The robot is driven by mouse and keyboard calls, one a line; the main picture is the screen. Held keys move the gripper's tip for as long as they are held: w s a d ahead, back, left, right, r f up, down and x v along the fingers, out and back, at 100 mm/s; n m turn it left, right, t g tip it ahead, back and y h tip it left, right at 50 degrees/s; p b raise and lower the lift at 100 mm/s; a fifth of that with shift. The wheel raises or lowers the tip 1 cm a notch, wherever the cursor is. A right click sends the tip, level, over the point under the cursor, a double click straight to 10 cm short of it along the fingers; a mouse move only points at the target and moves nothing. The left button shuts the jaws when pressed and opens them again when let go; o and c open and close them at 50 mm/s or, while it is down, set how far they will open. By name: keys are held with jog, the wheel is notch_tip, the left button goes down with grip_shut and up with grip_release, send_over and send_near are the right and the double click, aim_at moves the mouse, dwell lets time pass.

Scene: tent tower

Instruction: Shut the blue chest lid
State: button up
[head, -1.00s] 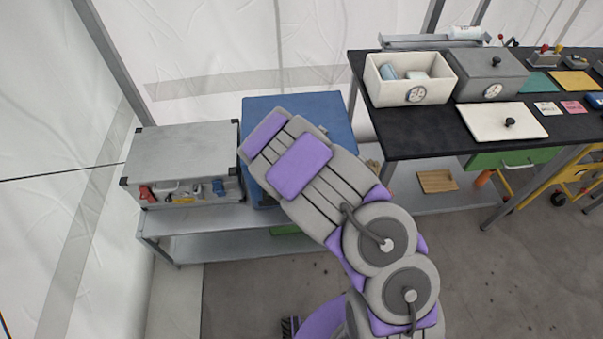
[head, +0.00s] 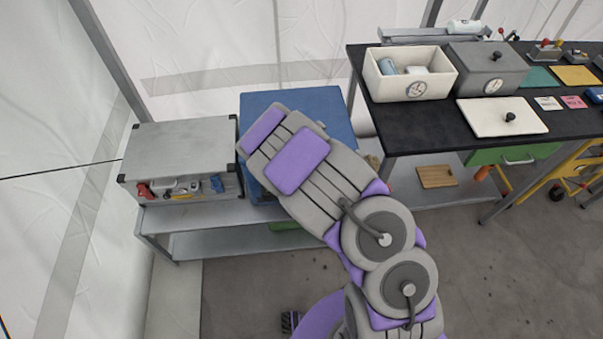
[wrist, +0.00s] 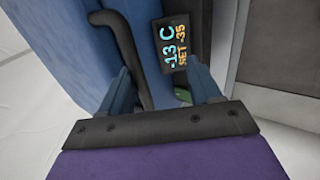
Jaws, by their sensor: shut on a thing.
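The blue chest (head: 325,108) stands on a low grey bench, and its broad blue lid top looks close to flat. My arm covers its front right part, so I cannot tell whether the lid is fully down. In the wrist view a black bent handle (wrist: 128,60) stands out from the blue front, beside a small dark display (wrist: 173,45) reading -13 C, SET -35. The gripper is hidden in the head view.
A grey metal case (head: 180,148) stands close left of the chest. A black table (head: 420,130) at the right holds a cream bin (head: 408,88), a grey lidded box (head: 487,80) and a white lid (head: 503,127). The floor in front is mostly clear.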

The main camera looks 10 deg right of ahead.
jog(key=p+v, duration=1)
jog(key=v, duration=0.5)
jog(key=shift+w, duration=0.2)
jog(key=shift+r+p, duration=0.1)
jog(key=shift+p, duration=0.3)
jog(key=shift+r+p, duration=0.15)
jog(key=shift+p, duration=0.35)
jog(key=p, duration=0.3)
jog(key=shift+r, duration=0.25)
jog(key=shift+r+p, duration=0.1)
jog(key=shift+p, duration=0.5)
jog(key=p, duration=0.4)
jog(key=shift+s+r, duration=0.25)
jog(key=shift+s, duration=0.15)
jog(key=p, duration=0.2)
jog(key=shift+s+r+p, duration=0.15)
jog(key=shift+s+p, duration=0.1)
jog(key=shift+p, duration=0.1)
jog(key=shift+s+p, duration=0.2)
jog(key=shift+p, duration=0.25)
